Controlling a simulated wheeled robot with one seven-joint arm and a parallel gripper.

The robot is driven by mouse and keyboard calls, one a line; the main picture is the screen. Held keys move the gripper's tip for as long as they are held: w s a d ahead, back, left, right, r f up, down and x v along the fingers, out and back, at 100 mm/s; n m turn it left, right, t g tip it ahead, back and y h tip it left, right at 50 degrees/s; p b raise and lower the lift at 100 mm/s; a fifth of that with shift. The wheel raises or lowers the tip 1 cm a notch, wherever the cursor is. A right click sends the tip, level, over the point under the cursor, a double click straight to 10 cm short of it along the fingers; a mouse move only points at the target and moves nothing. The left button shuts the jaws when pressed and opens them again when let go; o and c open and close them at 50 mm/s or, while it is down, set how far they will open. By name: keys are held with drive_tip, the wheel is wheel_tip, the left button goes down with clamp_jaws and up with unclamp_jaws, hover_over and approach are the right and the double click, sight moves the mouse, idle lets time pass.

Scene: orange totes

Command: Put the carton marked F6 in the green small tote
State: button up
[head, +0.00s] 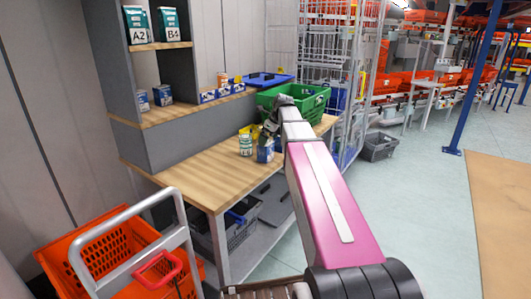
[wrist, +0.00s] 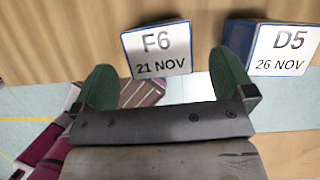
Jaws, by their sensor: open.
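The carton marked F6 (wrist: 155,48) is white with a blue edge and reads 21 NOV. It stands on wood in the wrist view, just beyond and between my fingers. My gripper (wrist: 167,80) is open and empty, with its green fingers apart on either side of the carton's near edge. The green small tote (head: 315,106) stands at the back of the wooden table in the head view, behind my gripper (head: 270,128). My arm hides part of it. A blue carton (head: 265,151) is beside my gripper on the table; its mark is not readable there.
A carton marked D5 (wrist: 284,50) stands close to the right of F6 in the wrist view. Shelves hold cartons A2 (head: 138,25) and B4 (head: 170,24). The table's front left is clear.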

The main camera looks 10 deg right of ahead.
drive_tip(key=shift+x, duration=2.8)
drive_tip(key=shift+a+r, duration=0.1)
drive_tip(key=c, duration=1.2)
drive_tip(key=shift+r, duration=0.1)
